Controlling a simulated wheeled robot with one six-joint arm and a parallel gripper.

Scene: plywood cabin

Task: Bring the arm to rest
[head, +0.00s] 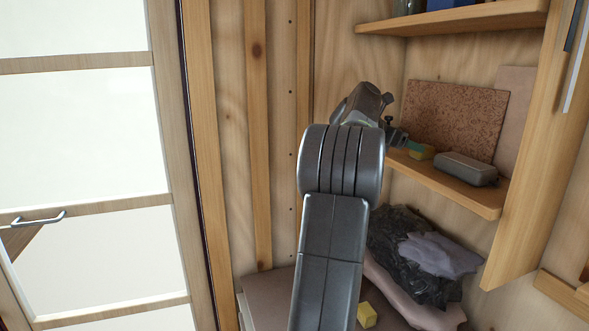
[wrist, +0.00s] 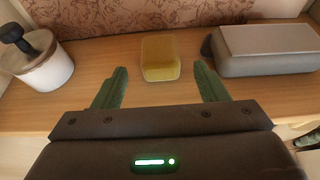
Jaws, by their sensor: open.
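My arm reaches up and forward to the shelf in the head view. My gripper (wrist: 160,82) is open and empty in the wrist view, its two green fingers apart over the front of the wooden shelf (wrist: 100,62). A yellow block (wrist: 160,58) lies on the shelf ahead of the fingertips, between their lines and not touched. In the head view my gripper (head: 418,147) is partly hidden behind my arm, close to the yellow block (head: 424,152).
A grey case (wrist: 266,50) stands right of the block, and a white pot with a dark knob (wrist: 42,72) stands left. A cork board (head: 452,118) leans behind. An upper shelf (head: 460,20) hangs above. Dark bags (head: 410,245) and another yellow block (head: 367,315) lie below.

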